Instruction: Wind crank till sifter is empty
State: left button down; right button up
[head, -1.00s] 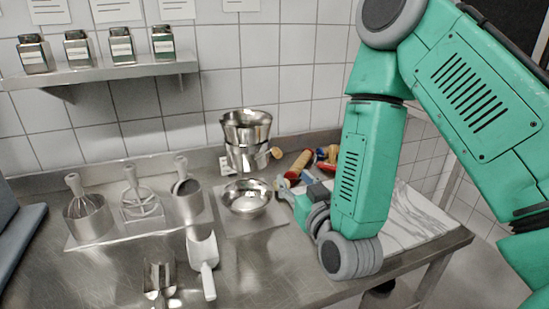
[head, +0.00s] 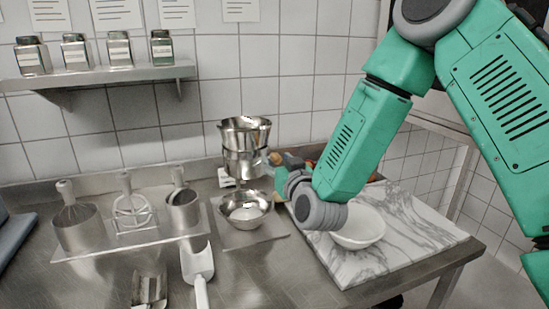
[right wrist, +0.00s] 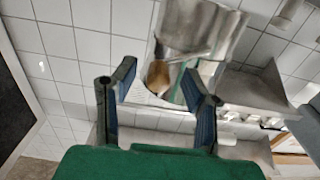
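The metal sifter (head: 243,148) stands on its stand against the tiled wall, above a steel bowl (head: 246,211) with pale matter in it. Its crank has a wooden knob (head: 275,158) on the right side. In the right wrist view the sifter (right wrist: 200,30) and its knob (right wrist: 158,78) lie ahead, the knob in line with the gap between my fingers. My right gripper (head: 279,176) is open beside the knob, and the wrist view shows the fingers (right wrist: 160,86) apart. Whether they touch the knob I cannot tell. The sifter's contents are hidden. My left gripper is not in view.
A white bowl (head: 358,228) stands on a marble board (head: 405,240) at right, partly behind my arm. Whisk and tool holders (head: 78,226) stand on a tray at left. A white scoop (head: 197,262) lies in front. A shelf (head: 115,74) holds jars.

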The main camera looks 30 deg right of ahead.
jog(key=shift+w+d+f, duration=0.15)
jog(key=shift+w+d, duration=0.4)
jog(key=shift+w, duration=0.15)
jog(key=shift+a, duration=0.4)
jog(key=c, duration=0.4)
jog(key=shift+a, duration=0.1)
grip_shut()
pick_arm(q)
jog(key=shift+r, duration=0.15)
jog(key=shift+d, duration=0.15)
pick_arm(e)
jog(key=shift+d, duration=0.2)
